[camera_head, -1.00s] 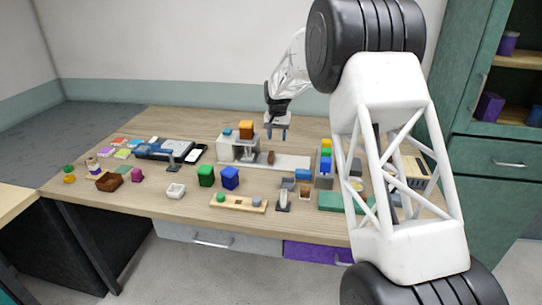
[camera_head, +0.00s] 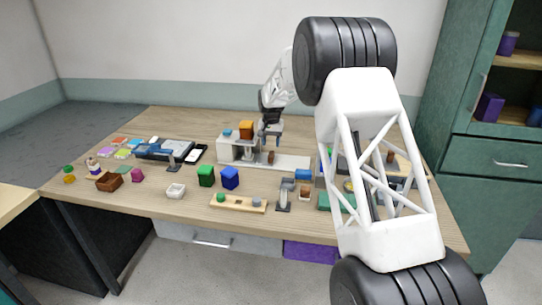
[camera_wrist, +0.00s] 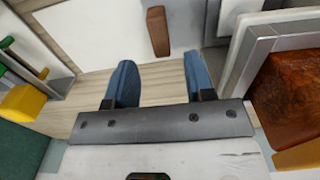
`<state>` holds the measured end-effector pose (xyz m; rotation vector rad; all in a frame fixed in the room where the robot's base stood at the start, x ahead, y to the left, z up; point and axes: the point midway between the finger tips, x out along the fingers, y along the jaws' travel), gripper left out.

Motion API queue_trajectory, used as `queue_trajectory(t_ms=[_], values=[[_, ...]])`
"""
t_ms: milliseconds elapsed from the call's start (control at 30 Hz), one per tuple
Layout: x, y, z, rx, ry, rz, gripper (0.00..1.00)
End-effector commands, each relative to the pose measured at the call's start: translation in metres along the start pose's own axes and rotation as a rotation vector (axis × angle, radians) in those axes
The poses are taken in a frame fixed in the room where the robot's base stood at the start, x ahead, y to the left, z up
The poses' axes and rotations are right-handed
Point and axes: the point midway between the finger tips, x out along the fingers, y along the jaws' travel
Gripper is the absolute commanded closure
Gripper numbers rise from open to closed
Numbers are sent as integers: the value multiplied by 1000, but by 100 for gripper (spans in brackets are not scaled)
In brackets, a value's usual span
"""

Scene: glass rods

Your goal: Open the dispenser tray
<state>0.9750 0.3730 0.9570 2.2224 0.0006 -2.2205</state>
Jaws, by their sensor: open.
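A white dispenser-like unit (camera_head: 238,152) stands at the back middle of the table, with an orange block (camera_head: 246,128) and a small blue block on top. A flat white plate (camera_head: 294,163) extends to its right and bears a small upright brown block (camera_head: 270,158). I cannot tell which part is the tray. My gripper (camera_head: 270,138) is above the table just right of the unit, pointing down. In the wrist view my gripper's blue fingers (camera_wrist: 160,83) are apart with nothing between them. The brown block (camera_wrist: 158,32) is beyond the fingertips; the unit's grey-white frame (camera_wrist: 245,55) is on the right.
Green (camera_head: 206,176) and blue (camera_head: 230,178) cubes, a white dish (camera_head: 176,191) and a wooden strip (camera_head: 238,203) lie in front. My arm hides much of the table's right side.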

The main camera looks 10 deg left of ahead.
Motion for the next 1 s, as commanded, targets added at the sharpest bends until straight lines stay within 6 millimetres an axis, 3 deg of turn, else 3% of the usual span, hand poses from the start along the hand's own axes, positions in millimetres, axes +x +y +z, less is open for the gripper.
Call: queue_trajectory(t_ms=[500, 1000], values=[[57, 0, 0, 0, -1, 1, 51], [66, 0, 0, 0, -1, 0, 54]])
